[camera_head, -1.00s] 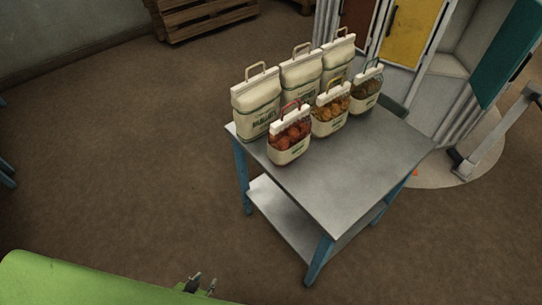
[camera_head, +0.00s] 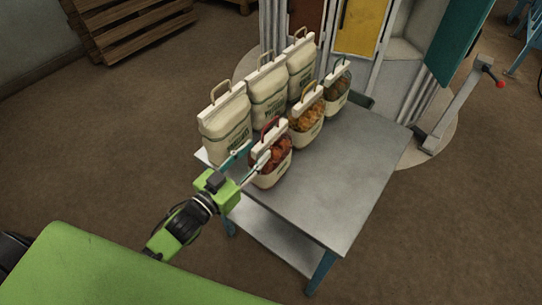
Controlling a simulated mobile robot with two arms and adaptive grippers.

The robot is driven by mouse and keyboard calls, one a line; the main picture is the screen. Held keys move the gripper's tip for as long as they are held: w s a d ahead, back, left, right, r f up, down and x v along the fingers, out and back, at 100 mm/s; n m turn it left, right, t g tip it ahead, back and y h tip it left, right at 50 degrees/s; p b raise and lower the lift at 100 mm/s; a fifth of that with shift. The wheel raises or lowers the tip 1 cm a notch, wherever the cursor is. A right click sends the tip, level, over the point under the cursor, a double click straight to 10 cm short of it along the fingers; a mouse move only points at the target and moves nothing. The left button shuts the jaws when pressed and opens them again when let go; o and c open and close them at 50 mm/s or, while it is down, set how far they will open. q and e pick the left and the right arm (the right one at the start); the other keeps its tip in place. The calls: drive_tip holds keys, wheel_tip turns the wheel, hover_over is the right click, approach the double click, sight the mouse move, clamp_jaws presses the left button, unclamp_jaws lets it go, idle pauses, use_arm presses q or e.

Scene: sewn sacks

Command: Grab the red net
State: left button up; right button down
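The red net (camera_head: 274,163) is a small bag with red contents, a pale band at top and bottom and a red handle. It stands upright at the table's near left corner, at the front of its row. My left gripper (camera_head: 252,154) is at the red net's left side, fingers apart and pointing at it. One finger overlaps the red net's left edge; the other lies in front of the white sack beside it. Whether either finger touches is unclear. My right gripper is out of view.
The grey metal table (camera_head: 350,180) is bare on its right. A yellow-orange net (camera_head: 308,122) and a dark net (camera_head: 337,92) stand behind the red one. White sacks (camera_head: 226,128) stand close along their left.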

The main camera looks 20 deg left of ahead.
sight(277, 129)
use_arm(q)
drive_tip(key=shift+x, duration=0.8)
drive_tip(key=shift+w, duration=0.4)
drive_tip(key=shift+w+d, duration=0.2)
drive_tip(key=shift+w, duration=0.2)
drive_tip(key=p+x, duration=0.1)
drive_tip(key=x, duration=0.3)
drive_tip(key=shift+w+f+p, duration=0.15)
drive_tip(key=shift+w+p, duration=0.05)
drive_tip(key=shift+p, duration=0.2)
drive_tip(key=shift+w, duration=0.2)
drive_tip(key=shift+s, duration=0.1)
clamp_jaws()
drive_tip(key=shift+r, duration=0.2)
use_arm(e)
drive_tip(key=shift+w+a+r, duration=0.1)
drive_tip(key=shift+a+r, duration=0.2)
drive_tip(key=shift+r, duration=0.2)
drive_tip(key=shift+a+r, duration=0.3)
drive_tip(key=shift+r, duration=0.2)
